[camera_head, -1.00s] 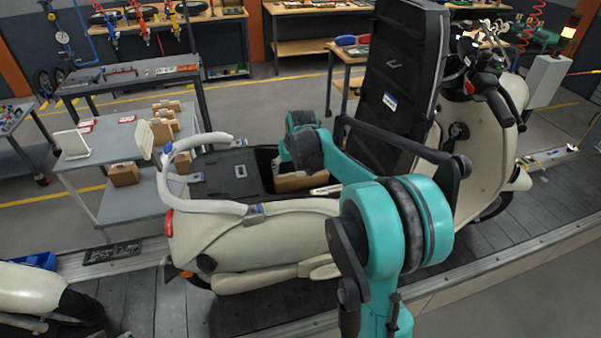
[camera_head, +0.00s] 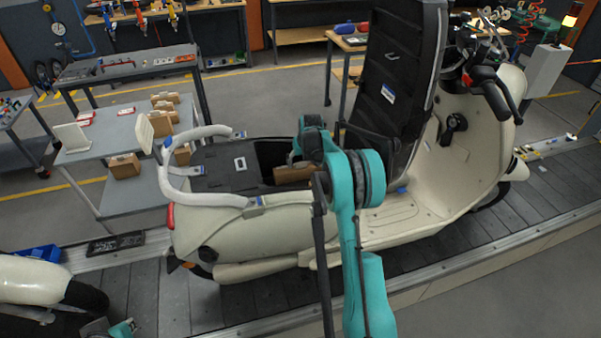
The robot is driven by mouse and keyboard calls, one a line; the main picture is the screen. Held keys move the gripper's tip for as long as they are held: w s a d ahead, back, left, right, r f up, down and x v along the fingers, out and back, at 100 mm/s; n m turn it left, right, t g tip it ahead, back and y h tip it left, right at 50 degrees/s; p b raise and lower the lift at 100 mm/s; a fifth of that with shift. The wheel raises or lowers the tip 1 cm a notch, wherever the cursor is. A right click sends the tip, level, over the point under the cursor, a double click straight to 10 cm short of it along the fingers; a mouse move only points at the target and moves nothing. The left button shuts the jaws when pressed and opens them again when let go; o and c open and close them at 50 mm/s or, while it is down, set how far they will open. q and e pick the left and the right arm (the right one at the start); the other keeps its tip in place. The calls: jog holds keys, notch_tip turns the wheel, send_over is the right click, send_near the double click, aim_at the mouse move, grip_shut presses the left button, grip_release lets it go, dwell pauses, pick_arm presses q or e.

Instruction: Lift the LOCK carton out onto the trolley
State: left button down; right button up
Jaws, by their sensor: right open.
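A brown carton (camera_head: 293,175) lies inside the open storage well under the raised seat (camera_head: 398,85) of the cream scooter (camera_head: 235,235). Its label cannot be read. My right arm reaches over the scooter, and its gripper (camera_head: 293,158) is at the well, just above the carton; it is open, with its fingers partly hidden. I cannot tell whether it touches the carton.
The cream grab rail (camera_head: 185,190) curves around the scooter's tail, between the well and the trolley. The raised seat stands as a tall wall right of the well. Another scooter (camera_head: 40,285) is at the lower left on the slat conveyor (camera_head: 250,300).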

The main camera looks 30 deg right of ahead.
jog(key=shift+w+f, duration=0.1)
jog(key=shift+f, duration=0.1)
grip_shut()
jog(key=shift+r, duration=0.1)
